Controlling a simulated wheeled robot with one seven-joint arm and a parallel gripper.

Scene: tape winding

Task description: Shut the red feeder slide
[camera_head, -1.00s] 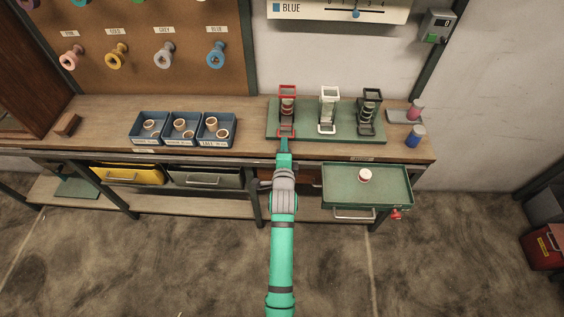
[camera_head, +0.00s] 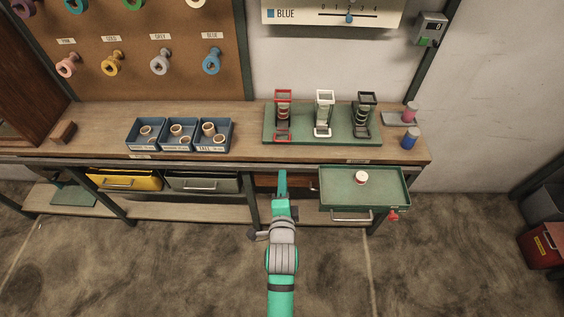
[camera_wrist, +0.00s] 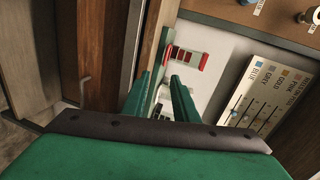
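The red feeder (camera_head: 283,99) stands at the left end of the green base on the bench. Its red slide (camera_head: 283,138) shows as a low frame at the feeder's foot, near the base's front edge; I cannot tell exactly how far out it is. The red feeder also shows in the wrist view (camera_wrist: 190,58), beyond the fingers. My gripper (camera_head: 282,178) is in front of the bench edge, below and apart from the red slide. In the wrist view its two green fingers (camera_wrist: 163,88) stand apart with nothing visible between them.
A white feeder (camera_head: 324,115) and a dark feeder (camera_head: 364,115) stand to the right on the same base (camera_head: 303,138). Blue bins (camera_head: 145,147) stand at left. A green tray (camera_head: 340,190) holding a white spool (camera_head: 361,177) juts out right of my gripper.

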